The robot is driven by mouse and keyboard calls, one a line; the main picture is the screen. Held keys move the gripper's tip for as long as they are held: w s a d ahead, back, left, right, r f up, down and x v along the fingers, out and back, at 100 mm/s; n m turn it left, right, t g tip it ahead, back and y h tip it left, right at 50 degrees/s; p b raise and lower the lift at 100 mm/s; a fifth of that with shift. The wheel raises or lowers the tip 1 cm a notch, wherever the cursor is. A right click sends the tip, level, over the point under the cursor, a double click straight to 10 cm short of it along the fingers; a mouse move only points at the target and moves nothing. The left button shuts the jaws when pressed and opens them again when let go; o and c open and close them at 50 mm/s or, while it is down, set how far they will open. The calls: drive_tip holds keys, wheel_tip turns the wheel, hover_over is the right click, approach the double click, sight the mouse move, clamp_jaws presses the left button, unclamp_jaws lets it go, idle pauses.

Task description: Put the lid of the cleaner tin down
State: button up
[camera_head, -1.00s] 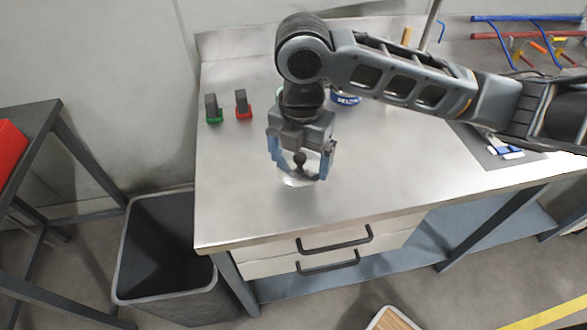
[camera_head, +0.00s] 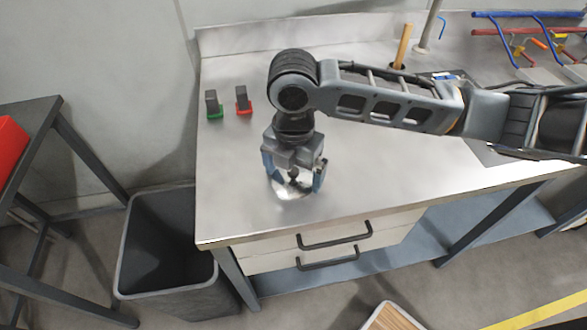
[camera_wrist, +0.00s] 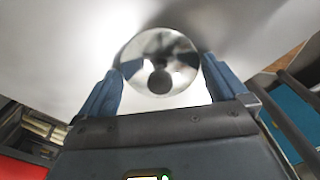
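The lid (camera_head: 284,194) is a round, shiny, mirror-like disc with a dark knob on top. It is level, low over the front left part of the steel bench (camera_head: 232,205). I cannot tell whether it touches the bench. My gripper (camera_head: 295,184) points down with its two blue fingers on opposite sides of the lid's rim, gripping it. In the wrist view the lid (camera_wrist: 145,48) sits between the fingertips of my gripper (camera_wrist: 162,72). The cleaner tin is not visible now; my arm covers the bench behind.
A green-based block (camera_head: 213,107) and a red-based block (camera_head: 243,102) stand at the back left. A dark bin (camera_head: 165,250) stands left of the bench. The drawers (camera_head: 330,248) are below the front edge. Bare bench lies around the lid.

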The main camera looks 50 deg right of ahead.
sight(294, 170)
drive_tip(key=shift+r, duration=0.1)
wheel_tip(294, 170, up, 12)
idle(0.6)
drive_tip(key=shift+r, duration=0.1)
